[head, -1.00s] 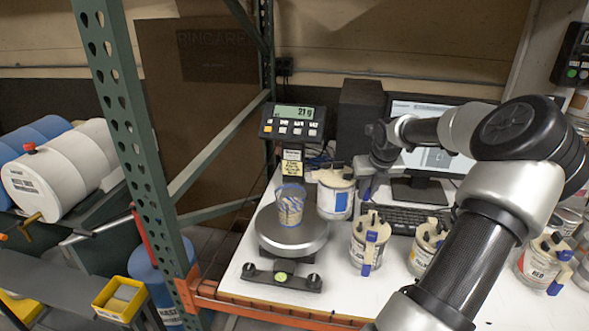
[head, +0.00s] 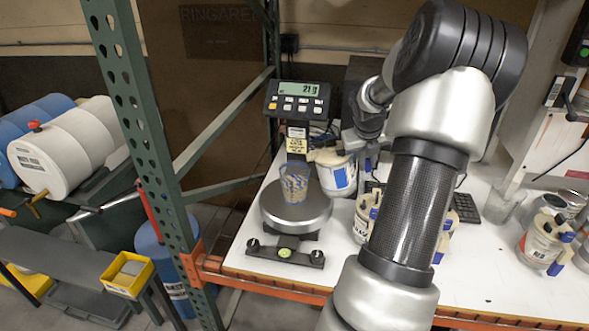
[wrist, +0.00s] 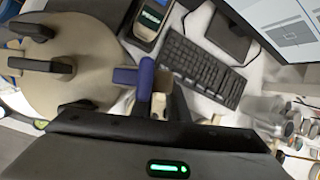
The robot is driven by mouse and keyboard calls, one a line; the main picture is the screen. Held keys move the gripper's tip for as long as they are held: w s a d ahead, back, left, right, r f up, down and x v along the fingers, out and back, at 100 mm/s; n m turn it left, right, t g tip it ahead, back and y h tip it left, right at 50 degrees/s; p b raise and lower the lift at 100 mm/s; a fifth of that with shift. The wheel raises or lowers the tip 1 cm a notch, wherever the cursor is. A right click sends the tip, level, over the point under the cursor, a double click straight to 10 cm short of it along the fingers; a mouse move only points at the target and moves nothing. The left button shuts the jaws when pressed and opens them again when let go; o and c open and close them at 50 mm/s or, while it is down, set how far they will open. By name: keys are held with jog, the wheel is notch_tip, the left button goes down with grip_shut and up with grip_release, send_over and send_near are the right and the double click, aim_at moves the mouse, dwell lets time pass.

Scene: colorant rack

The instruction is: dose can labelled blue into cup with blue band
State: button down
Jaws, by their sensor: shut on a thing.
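The can labelled blue (head: 337,178) is off the table to the right of the scale, close to the cup, with its pale lid toward the cup. It seems slightly tilted. Its wide beige lid (wrist: 85,75) with black knobs fills the left of the wrist view. My gripper (head: 352,152) is shut on the can at its right side; the fingertips are largely hidden. The wrist view shows a blue and beige handle piece (wrist: 147,80) at the gripper. The cup with blue band (head: 295,184) stands upright on the scale pan (head: 298,212), with mottled beige and blue inside.
The scale display (head: 298,90) reads 21 g. Other cans stand on the white table (head: 490,280), including a red-labelled one (head: 540,245) at right. A keyboard (wrist: 200,68) lies behind. A green rack post (head: 140,120) rises left of the scale.

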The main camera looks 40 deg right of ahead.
jog(key=r, duration=0.2)
jog(key=w+a+r+h, duration=0.1)
jog(key=r, duration=0.1)
jog(key=a+r+g+h, duration=0.1)
jog(key=r, duration=0.1)
jog(key=shift+w+n, duration=0.3)
jog(key=shift+w, duration=0.05)
jog(key=shift+s, duration=0.2)
jog(key=shift+d+r, duration=0.1)
jog(key=shift+d, duration=0.05)
jog(key=shift+w+a+r, duration=0.15)
jog(key=shift+a+r, duration=0.05)
jog(key=shift+a, duration=0.1)
jog(key=shift+d, duration=0.2)
jog(key=shift+a+r, duration=0.25)
jog(key=shift+r, duration=0.05)
jog(key=shift+d, duration=0.15)
jog(key=shift+w+a+r+h, duration=0.1)
jog(key=shift+a+r+h, duration=0.1)
jog(key=shift+a+h, duration=0.1)
jog(key=shift+d+r, duration=0.1)
jog(key=shift+d, duration=0.05)
